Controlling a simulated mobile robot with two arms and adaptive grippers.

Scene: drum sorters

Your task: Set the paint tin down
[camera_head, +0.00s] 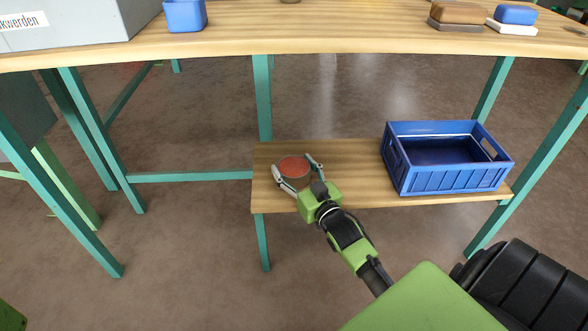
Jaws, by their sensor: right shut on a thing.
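The paint tin shows as a round reddish top (294,167) over the left part of the low wooden shelf (350,157). My right gripper (300,170) has its two fingers around the tin, one on each side, and is shut on it. The tin's side is mostly hidden from above, so I cannot tell whether it touches the shelf. My left gripper is not in view.
A blue crate (450,181) stands on the right part of the shelf and looks empty. Bare shelf lies between tin and crate. The wooden tabletop (330,36) above holds a blue container (185,15) and brushes or blocks (458,13). Green legs (263,100) support the furniture.

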